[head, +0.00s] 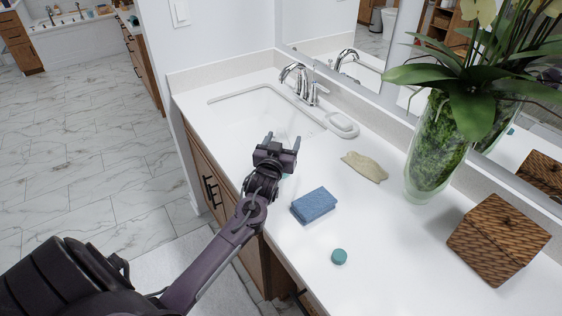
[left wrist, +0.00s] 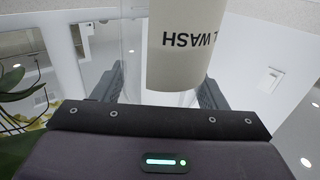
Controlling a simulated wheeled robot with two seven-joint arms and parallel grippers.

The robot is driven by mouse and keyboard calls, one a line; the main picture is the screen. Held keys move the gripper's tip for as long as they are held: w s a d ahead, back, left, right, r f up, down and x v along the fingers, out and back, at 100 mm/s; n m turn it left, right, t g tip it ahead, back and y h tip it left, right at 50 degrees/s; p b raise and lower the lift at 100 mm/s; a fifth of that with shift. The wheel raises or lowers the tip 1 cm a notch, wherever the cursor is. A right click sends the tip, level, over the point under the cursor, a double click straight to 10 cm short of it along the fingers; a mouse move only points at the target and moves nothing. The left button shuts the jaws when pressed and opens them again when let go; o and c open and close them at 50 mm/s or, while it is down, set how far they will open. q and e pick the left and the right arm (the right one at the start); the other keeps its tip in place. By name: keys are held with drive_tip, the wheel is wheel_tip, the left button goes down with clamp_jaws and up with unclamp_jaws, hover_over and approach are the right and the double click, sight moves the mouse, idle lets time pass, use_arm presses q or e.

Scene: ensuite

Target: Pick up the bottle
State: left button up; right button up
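My left gripper (head: 283,142) is over the counter in front of the sink in the head view, with its two fingers apart. In the left wrist view the bottle (left wrist: 180,45) is pale cream with upside-down dark lettering that includes "WASH". It lies between the spread fingers of my left gripper (left wrist: 162,90), close to the right-hand finger in that picture, with a gap on the left side. No firm hold on it shows. In the head view I cannot make out the bottle clearly. My right gripper is not in view.
The sink faucet (head: 300,82) stands behind the gripper.

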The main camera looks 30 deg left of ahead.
use_arm(q)
drive_tip(key=c, duration=0.9)
drive_tip(key=shift+c, duration=1)
drive_tip(key=shift+r, duration=0.2)
